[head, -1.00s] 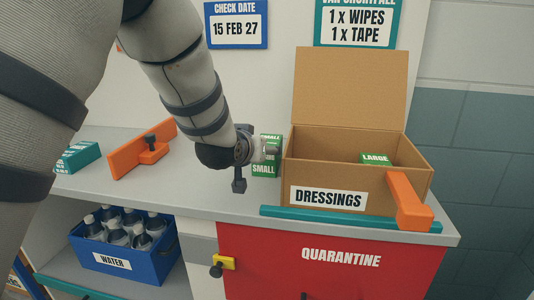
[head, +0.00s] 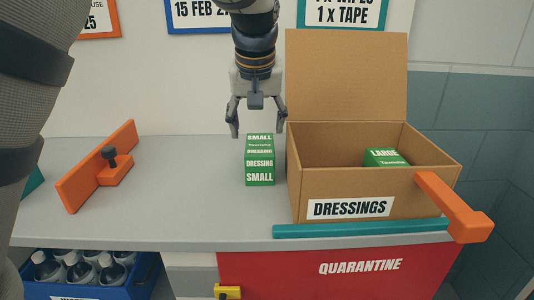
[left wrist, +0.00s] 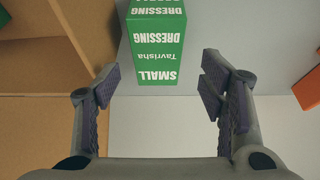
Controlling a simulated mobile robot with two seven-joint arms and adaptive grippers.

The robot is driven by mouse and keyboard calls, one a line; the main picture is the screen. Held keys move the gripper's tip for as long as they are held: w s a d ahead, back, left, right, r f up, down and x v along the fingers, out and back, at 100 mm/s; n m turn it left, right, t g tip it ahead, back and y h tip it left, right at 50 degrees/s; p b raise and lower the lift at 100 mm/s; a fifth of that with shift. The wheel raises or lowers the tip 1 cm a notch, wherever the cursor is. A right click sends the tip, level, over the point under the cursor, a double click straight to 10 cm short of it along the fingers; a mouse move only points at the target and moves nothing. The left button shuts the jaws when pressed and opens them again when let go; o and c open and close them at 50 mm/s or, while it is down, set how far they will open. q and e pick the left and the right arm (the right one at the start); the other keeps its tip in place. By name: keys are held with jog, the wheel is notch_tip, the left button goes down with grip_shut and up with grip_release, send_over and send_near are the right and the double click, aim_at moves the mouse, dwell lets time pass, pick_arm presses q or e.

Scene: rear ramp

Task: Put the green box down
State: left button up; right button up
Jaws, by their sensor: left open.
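The green box (head: 260,160), labelled SMALL DRESSING, stands upright on the grey worktop, just left of the dressings carton. My left gripper (head: 257,120) is above it, pointing down, open, with its fingers apart on either side of the box's top. In the left wrist view the green box (left wrist: 157,42) shows beyond the open fingertips (left wrist: 160,85), and neither finger touches it there. My right gripper is not in view.
The open cardboard DRESSINGS carton (head: 350,208) holds another green box (head: 386,157), labelled LARGE. A teal strip (head: 360,228) and an orange bracket (head: 453,206) are at its front. An orange bracket (head: 97,166) stands left. Worktop between is clear.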

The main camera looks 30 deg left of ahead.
aim_at(258, 147)
pick_arm(q)
jog(key=x, duration=0.5)
jog(key=shift+f, duration=0.3)
jog(key=b+x, duration=0.1)
jog(key=x, duration=0.4)
jog(key=shift+w+f, duration=0.2)
jog(key=shift+w, duration=0.05)
jog(key=shift+r, duration=0.15)
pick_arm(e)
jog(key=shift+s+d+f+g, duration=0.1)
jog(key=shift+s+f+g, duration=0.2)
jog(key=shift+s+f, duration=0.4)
pick_arm(q)
jog(key=shift+f, duration=0.2)
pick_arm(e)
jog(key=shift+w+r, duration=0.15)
pick_arm(q)
jog(key=c, duration=1.2)
jog(key=shift+r, duration=0.15)
notch_tip(258, 147, up, 18)
jog(key=shift+d+r, duration=0.1)
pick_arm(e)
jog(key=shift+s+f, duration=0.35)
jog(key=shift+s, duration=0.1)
